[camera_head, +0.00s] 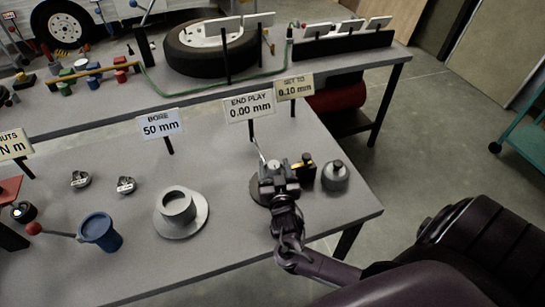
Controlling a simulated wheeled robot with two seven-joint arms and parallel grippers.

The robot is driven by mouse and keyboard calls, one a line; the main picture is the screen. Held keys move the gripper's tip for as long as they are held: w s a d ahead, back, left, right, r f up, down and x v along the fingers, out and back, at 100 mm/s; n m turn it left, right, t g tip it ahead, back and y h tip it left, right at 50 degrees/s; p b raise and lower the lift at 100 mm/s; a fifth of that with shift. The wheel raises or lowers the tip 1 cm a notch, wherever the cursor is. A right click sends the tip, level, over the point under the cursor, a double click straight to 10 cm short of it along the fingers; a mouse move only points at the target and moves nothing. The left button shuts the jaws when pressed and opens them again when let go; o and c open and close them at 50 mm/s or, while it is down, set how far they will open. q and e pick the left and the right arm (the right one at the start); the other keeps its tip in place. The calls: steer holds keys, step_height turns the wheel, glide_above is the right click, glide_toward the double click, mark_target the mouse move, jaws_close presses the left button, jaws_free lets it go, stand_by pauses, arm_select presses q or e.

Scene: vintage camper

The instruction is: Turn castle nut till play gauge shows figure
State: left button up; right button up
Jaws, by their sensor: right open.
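My right gripper (276,168) is open at the right part of the near bench, over a dark round base (256,190). A small pale top shows between its fingers; I cannot tell whether it is the castle nut, and the gripper hides most of what is below. The end play sign (249,106) behind it reads 0.00 mm. The set-to sign (294,86) beside it reads 0.10 mm. A thin light rod (259,149) rises just behind the gripper. My left gripper is not in view.
A black and brass-coloured piece (304,170) and a grey rounded weight-like object (335,176) stand close right of the gripper. A grey flanged hub (179,208) and a blue cup (100,232) stand to the left. A bore sign (160,124) reads 50 mm. A tyre (187,60) lies on the back bench.

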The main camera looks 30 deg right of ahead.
steer(key=x, duration=0.2)
steer(key=shift+w+d, duration=0.15)
steer(key=shift+w, duration=0.1)
steer(key=shift+w+d, duration=0.15)
steer(key=shift+w, duration=0.1)
steer(key=shift+f, duration=0.1)
steer(key=c, duration=1)
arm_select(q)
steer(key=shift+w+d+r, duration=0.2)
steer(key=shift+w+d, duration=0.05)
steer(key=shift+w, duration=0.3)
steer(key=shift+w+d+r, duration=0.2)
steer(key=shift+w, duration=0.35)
arm_select(e)
steer(key=shift+o, duration=0.2)
steer(key=shift+y, duration=0.3)
